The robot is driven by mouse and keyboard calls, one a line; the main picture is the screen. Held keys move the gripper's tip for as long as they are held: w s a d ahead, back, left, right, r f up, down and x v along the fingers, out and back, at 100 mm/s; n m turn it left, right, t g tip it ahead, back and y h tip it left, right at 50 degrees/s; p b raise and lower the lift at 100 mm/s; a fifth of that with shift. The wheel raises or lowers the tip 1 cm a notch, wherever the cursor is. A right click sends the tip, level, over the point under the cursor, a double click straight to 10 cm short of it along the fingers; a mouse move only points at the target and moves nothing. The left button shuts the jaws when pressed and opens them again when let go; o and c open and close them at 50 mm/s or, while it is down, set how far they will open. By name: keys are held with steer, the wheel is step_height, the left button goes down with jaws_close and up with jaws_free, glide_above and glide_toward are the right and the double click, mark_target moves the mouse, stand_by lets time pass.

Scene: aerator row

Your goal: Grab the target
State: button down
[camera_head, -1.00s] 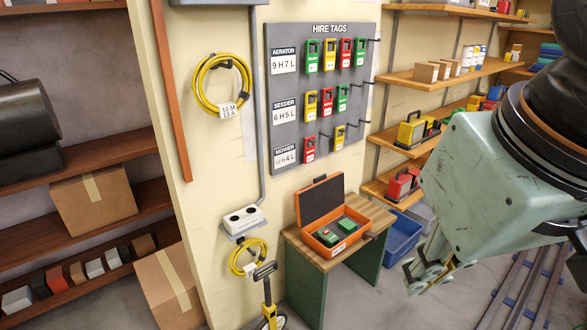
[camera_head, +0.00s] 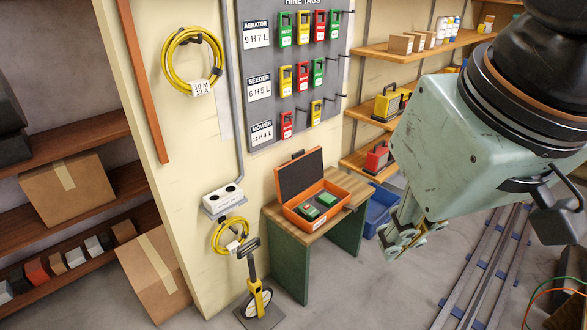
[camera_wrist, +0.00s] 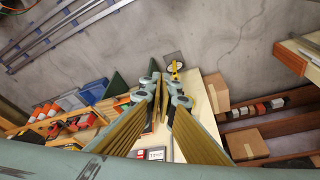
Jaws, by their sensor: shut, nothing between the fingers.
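The pictures do not show which object is the target. A grey HIRE TAGS board (camera_head: 262,110) hangs on the cream wall, with green, yellow and red tags in aerator, seeder and mower rows. An open orange case (camera_head: 338,207) stands on a small wooden bench with two green-topped items (camera_head: 307,212) in it. My gripper (camera_head: 396,246) is at the right, in front of the shelving and apart from board and case in the picture. In the wrist view my gripper (camera_wrist: 165,88) is shut with nothing seen in it, and its fingers hide part of the scene.
A yellow measuring wheel (camera_head: 256,290) stands left of the bench (camera_head: 335,240). A blue bin (camera_head: 380,208) is behind the bench. Shelves (camera_head: 430,60) at the right hold boxes and tools. Floor rails (camera_head: 482,270) run at the right. The floor before the bench is clear.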

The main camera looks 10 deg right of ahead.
steer(key=c, duration=3.4)
jaws_free()
steer(key=shift+c, duration=0.2)
steer(key=o, duration=1.7)
steer(key=shift+w, duration=0.1)
